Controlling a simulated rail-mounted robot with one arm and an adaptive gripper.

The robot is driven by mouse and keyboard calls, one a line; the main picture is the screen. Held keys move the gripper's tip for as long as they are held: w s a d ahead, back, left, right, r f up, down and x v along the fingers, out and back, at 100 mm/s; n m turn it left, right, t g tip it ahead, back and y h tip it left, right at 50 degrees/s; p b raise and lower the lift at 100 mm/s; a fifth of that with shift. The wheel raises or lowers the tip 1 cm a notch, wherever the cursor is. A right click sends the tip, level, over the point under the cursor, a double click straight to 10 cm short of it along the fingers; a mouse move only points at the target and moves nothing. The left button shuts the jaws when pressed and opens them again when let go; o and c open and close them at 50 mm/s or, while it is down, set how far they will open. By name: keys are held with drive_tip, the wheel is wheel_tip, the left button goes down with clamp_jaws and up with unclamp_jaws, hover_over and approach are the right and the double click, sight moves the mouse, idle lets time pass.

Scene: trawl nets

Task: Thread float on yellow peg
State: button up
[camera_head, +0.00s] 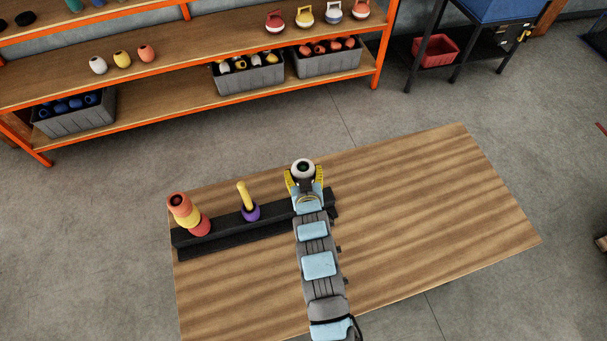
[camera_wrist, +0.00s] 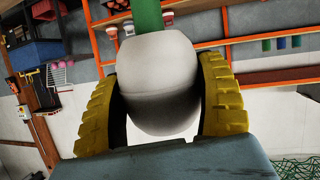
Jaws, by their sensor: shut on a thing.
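My gripper (camera_head: 304,182) is shut on a white float (camera_head: 303,168) with a dark hole in its top, above the right end of the black rack. In the wrist view the white float (camera_wrist: 160,85) sits between two yellow ribbed fingers. A green peg (camera_wrist: 147,18) meets the float's lower end in that upside-down view; I cannot tell whether it enters the float. The yellow peg (camera_head: 242,192) stands mid-rack, to the left of my gripper, with a purple float (camera_head: 251,213) around its base and its upper part bare.
The black rack (camera_head: 221,231) lies on a wooden table (camera_head: 430,220). At its left end stands a stack of red and yellow floats (camera_head: 188,214), its peg hidden. The table's right side is clear. Shelves (camera_head: 180,80) with floats and grey crates stand behind.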

drive_tip(key=shift+r+p, duration=1.65)
drive_tip(key=shift+r, duration=2.8)
